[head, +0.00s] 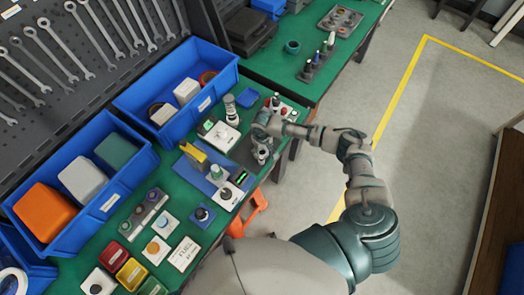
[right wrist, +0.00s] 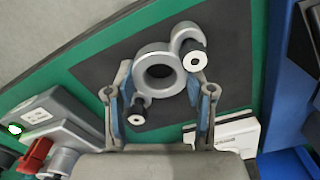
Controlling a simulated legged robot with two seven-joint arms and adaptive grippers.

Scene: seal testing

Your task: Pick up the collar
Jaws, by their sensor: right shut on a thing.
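The collar (right wrist: 160,72) is a thick grey ring with a round hole, seen from above in the right wrist view. My right gripper (right wrist: 161,84) has a blue-padded finger on either side of the ring and is shut on it. A dark mat (right wrist: 85,75) lies under it on the green bench; I cannot tell if the ring touches the mat. In the head view my right gripper (head: 264,130) is over the bench's right part, and its hand hides most of the collar. My left gripper is not in view.
A grey hooked part with a white end (right wrist: 190,47) is close beside the ring, and a small black part (right wrist: 138,108) is near the left finger. Blue bins (head: 128,187) line the bench's back. Several small devices, including a white box (right wrist: 225,135), crowd the bench nearby.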

